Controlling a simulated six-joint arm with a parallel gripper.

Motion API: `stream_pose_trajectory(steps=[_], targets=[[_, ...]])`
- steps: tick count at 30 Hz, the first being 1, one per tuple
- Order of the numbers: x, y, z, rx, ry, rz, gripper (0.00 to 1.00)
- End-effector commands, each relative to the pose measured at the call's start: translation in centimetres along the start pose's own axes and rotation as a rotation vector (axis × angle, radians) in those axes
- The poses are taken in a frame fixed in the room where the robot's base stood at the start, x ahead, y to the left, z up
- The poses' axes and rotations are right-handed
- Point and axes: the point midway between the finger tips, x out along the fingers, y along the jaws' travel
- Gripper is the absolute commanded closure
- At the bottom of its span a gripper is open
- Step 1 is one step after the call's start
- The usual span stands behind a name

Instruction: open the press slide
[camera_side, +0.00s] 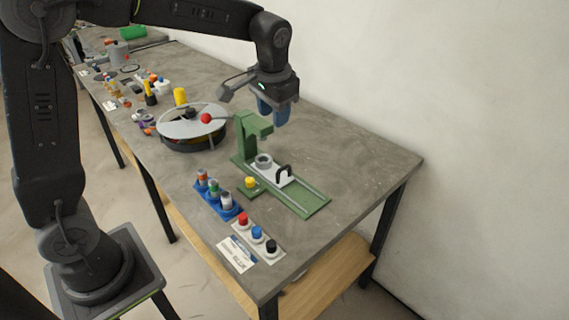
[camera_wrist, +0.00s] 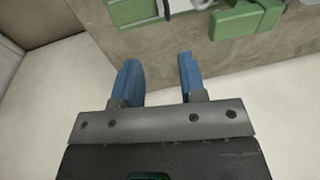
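The green press (camera_side: 251,140) stands on the grey table, with its base running toward the front right. The light grey slide (camera_side: 270,171) sits on the green rails. It carries a grey ring (camera_side: 263,161) and a black arched handle (camera_side: 283,172). My gripper (camera_side: 273,116) is above and behind the press, clear of it. In the wrist view my gripper (camera_wrist: 158,75) shows two blue fingers apart with nothing between them. Part of the green press (camera_wrist: 237,22) shows at the top of that view, cut off by its edge.
A blue rack (camera_side: 216,195) and a pale strip with red, blue and black caps (camera_side: 257,233) lie in front. A white label card (camera_side: 237,254) is nearby. The table right of the press is clear.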

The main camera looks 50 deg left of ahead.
Motion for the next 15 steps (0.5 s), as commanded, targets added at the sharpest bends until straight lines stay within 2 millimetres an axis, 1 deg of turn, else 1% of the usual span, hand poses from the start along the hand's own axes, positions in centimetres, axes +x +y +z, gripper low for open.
stream_pose_trajectory(steps=[1,3,6,10,15], targets=[[1.7,0.0,-1.5,0.004,-0.031,-0.011,0.62],[3.4,-0.1,-3.0,0.007,-0.062,-0.024,0.62],[5.4,-0.1,-4.5,0.011,-0.094,-0.038,0.62],[7.0,-0.2,-5.5,0.013,-0.117,-0.049,0.62],[8.2,-0.2,-5.6,0.013,-0.125,-0.052,0.62]])
